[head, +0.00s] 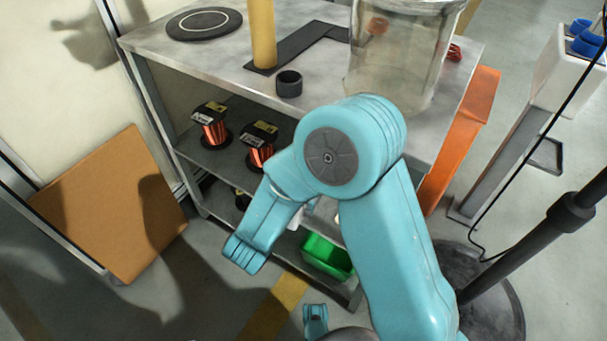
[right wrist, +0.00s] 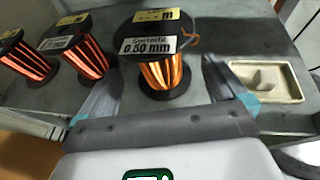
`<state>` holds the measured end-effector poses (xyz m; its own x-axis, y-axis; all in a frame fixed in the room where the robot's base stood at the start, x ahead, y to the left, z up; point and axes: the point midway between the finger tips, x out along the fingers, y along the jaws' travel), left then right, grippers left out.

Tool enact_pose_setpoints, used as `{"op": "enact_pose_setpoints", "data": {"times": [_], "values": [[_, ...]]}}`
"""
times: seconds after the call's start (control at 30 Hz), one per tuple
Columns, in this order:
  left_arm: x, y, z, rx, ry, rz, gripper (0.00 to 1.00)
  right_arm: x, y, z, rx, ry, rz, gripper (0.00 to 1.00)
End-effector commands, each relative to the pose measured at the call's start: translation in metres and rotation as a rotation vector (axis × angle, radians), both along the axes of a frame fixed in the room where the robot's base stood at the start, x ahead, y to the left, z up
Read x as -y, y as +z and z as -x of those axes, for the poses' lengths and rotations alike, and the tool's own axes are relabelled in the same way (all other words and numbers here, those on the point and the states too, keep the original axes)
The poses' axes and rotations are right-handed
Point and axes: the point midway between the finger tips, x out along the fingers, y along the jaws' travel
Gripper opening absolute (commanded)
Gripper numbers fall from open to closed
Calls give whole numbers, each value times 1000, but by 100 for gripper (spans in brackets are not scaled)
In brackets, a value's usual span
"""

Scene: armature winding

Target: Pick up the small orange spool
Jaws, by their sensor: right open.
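In the right wrist view a spool (right wrist: 163,62) of orange wire on a black core stands upright on a grey shelf. Its label reads 0.50 mm and a loose wire end sticks out at its top right. My right gripper (right wrist: 168,88) is open, its two fingers apart on either side of the spool's lower part; no contact shows. Two more spools of redder wire, one (right wrist: 88,55) nearer and one (right wrist: 27,60) farther, stand to the left. In the head view my right arm hides the gripper and this spool.
A beige tray (right wrist: 265,80) lies right of the spool. In the head view two spools (head: 214,133) (head: 260,156) stand on the shelf under the tabletop (head: 215,62). A glass jar (head: 395,65) and dark ring (head: 289,84) stand above. A green bin (head: 327,256) sits low.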

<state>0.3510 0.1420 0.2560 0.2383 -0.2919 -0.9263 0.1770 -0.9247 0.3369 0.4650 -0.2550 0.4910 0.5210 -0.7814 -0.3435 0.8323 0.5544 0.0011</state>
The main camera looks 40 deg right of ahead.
Motion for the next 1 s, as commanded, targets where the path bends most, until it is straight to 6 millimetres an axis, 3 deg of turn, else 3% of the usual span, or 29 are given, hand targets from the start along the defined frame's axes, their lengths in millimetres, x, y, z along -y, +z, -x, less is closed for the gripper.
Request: {"op": "enact_pose_setpoints", "data": {"times": [0.43,0.73,0.77,1.0], "values": [[0,0,0,0,0,0,71,40,-21,-32,-1,-2,0,99],[0,0,0,0,0,0,71,45,-23,-36,-1,2,1,99],[0,0,0,0,0,0,71,45,-23,-36,-1,2,1,92],[0,0,0,0,0,0,71,45,-23,-36,0,1,0,14]]}}
